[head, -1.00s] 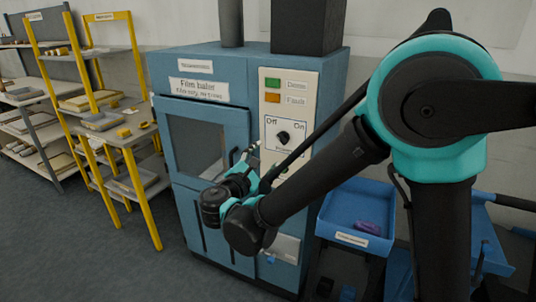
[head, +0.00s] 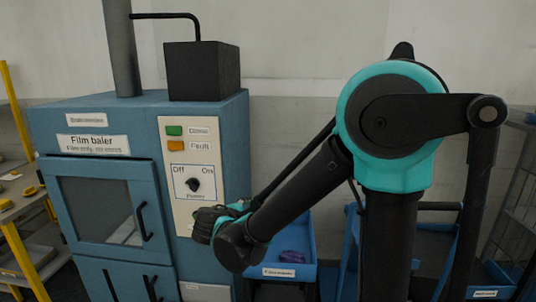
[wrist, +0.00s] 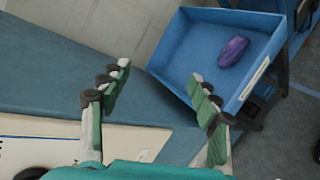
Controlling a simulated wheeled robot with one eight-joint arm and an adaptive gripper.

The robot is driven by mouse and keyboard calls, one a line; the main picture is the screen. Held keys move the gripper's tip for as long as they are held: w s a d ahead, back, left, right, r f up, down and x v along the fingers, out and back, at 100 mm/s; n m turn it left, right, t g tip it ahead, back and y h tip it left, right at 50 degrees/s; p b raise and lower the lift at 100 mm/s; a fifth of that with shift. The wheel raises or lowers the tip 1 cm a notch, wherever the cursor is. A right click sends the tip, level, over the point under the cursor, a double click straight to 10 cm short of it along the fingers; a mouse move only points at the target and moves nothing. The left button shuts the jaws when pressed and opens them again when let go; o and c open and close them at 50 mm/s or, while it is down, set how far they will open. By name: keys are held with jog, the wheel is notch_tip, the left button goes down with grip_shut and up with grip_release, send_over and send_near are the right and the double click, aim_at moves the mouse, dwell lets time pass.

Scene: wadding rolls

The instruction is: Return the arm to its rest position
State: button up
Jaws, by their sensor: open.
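My gripper (wrist: 160,108) is open and empty in the wrist view, its two green-padded fingers spread apart. Beyond the fingers the wrist view shows the side of the blue film baler and a blue tray. In the head view my arm reaches forward and left, its wrist in front of the right edge of the film baler (head: 95,128). The fingers are hidden there behind my wrist. The baler's door is shut. Its panel (head: 190,160) has a green light, an orange light and a knob between Off and On.
A blue tray (wrist: 174,62) holding a purple roll (wrist: 233,51) stands right of the baler. Yellow-framed shelving (head: 15,150) is at the far left. A wire rack (head: 517,205) and more blue carts are at the right. A grey wall is behind.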

jog(key=s+d+f+m+g, duration=0.2)
jog(key=d+f+m+g, duration=0.15)
jog(key=d, duration=0.55)
jog(key=s+d+f+m+g, duration=0.25)
jog(key=d+f+m, duration=0.2)
jog(key=d, duration=0.45)
jog(key=s+d+f+m+y, duration=0.2)
jog(key=s+d+m, duration=0.1)
jog(key=s+m, duration=0.2)
jog(key=s+d+f+m+g+y, duration=0.1)
jog(key=s+d+f+m+y, duration=0.1)
jog(key=s+m, duration=0.3)
jog(key=shift+s+d+f+m+g+y, duration=0.3)
jog(key=shift+s+d+f+m+y, duration=0.1)
jog(key=shift+s+d+f, duration=0.4)
